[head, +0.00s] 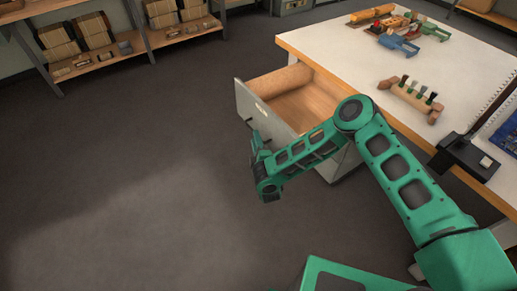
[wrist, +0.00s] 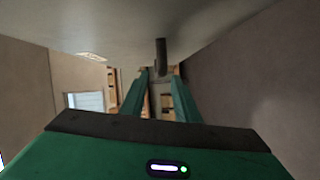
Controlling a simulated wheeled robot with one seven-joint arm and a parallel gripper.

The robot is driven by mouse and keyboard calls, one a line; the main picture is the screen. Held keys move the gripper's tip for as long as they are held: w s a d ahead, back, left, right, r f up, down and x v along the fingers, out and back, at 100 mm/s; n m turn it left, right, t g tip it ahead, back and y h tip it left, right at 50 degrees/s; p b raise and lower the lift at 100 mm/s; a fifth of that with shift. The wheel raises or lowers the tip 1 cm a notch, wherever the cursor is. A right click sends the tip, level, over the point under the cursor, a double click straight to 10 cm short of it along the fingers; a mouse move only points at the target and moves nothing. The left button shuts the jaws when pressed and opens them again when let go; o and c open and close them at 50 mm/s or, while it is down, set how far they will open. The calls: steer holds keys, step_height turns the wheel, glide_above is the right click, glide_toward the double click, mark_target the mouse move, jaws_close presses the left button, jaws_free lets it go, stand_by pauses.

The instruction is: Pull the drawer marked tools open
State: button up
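The drawer (head: 243,102) under the workbench stands pulled out, its grey front away from the bench and its wooden inside showing. A small pale label is on its front, too small to read in the head view. A dark bar handle (wrist: 160,55) sticks out from the front in the wrist view. My gripper (head: 255,141) is at the drawer front, beside the handle. In the wrist view, my gripper's fingers (wrist: 160,78) are apart, with the handle's end in line with the gap between the tips. I cannot tell whether they touch it.
Shelves with boxes (head: 97,30) stand at the far left. The floor (head: 120,170) left of the drawer is clear.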

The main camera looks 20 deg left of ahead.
steer(key=shift+v, duration=2.55)
steer(key=shift+f, duration=0.1)
